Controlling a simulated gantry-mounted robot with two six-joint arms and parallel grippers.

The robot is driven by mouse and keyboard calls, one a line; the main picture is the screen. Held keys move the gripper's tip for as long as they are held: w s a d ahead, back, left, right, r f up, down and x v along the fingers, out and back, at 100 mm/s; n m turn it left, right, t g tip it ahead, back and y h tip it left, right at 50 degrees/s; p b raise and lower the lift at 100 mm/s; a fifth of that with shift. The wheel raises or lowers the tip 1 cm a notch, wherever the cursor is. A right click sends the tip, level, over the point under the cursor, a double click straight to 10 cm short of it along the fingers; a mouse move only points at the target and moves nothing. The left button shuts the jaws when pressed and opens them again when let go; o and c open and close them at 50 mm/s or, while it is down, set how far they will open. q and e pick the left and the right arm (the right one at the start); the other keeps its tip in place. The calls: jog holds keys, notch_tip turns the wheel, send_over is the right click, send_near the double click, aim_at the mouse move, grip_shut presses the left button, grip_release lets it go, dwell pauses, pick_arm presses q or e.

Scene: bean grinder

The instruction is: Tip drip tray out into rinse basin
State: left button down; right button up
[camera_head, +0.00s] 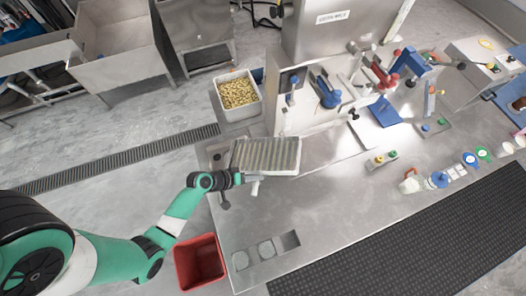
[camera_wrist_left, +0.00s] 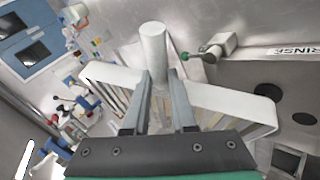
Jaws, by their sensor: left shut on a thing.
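The drip tray (camera_head: 265,155) is a pale rectangular tray with ribs, in the middle of the head view at the grinder's left front. It also shows in the left wrist view (camera_wrist_left: 225,101). My left gripper (camera_head: 243,179) is at its near edge; its two fingers (camera_wrist_left: 159,85) are shut on the tray, by a white round handle (camera_wrist_left: 153,42). I cannot tell whether the tray touches the counter. A sign reading RINSE (camera_wrist_left: 295,50) shows in the left wrist view. An open metal basin (camera_head: 115,35) stands far left; no label is readable on it. My right gripper is not in view.
A bin of beans (camera_head: 238,94) stands just behind the tray. A red bin (camera_head: 198,262) is below the counter's left edge. The steel counter (camera_head: 310,205) is clear in front of the tray. A floor drain grate (camera_head: 120,157) runs between counter and basin.

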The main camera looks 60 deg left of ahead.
pick_arm(q)
jog(key=shift+n+t+h+b, duration=0.35)
jog(key=shift+t+b, duration=0.25)
jog(key=shift+b, duration=0.6)
jog(key=shift+s+a+r+p, duration=0.2)
jog(key=shift+r+p, duration=0.25)
jog(key=shift+p, duration=0.3)
jog(key=shift+t+h+p, duration=0.55)
jog(key=shift+t+p, duration=0.05)
jog(key=shift+p, duration=0.1)
